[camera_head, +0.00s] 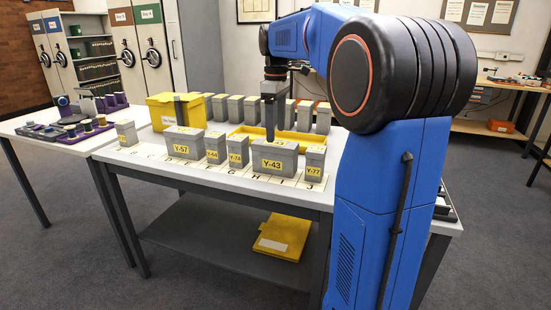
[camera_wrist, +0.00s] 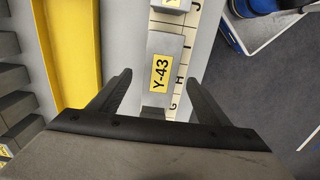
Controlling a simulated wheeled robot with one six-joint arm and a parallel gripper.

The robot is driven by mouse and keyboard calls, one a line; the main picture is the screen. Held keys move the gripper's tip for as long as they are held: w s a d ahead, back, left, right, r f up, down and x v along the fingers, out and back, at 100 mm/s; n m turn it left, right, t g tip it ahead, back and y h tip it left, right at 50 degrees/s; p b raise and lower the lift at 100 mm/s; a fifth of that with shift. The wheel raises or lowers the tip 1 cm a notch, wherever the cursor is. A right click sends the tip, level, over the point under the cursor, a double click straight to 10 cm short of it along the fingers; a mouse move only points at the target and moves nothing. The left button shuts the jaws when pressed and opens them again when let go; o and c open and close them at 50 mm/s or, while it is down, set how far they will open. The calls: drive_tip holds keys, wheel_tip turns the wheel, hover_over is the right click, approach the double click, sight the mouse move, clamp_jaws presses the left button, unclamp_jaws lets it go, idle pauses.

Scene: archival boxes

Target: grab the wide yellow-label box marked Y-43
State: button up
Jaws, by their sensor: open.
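The wide grey box marked Y-43 (camera_head: 274,161) stands upright in the front row on the table, with a yellow label on its front and on its top. In the wrist view its top (camera_wrist: 163,72) lies between and below my two fingers. My gripper (camera_head: 271,138) points down above and slightly behind the box in the head view. It is open and empty, and its spread fingers (camera_wrist: 156,78) also show in the wrist view. Whether the fingertips reach below the box's top I cannot tell.
Narrow box Y-77 (camera_head: 314,163) stands close on the right, and a narrow box marked Y-74 (camera_head: 238,151) on the left. Wide box Y-57 (camera_head: 184,142) is farther left. A yellow tray (camera_head: 310,142) and a row of grey boxes (camera_head: 252,110) stand behind.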

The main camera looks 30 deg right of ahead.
sight(275, 156)
wheel_tip(275, 156, down, 11)
drive_tip(key=shift+w+a+r, duration=0.1)
drive_tip(key=shift+a, duration=0.05)
drive_tip(key=c, duration=1.5)
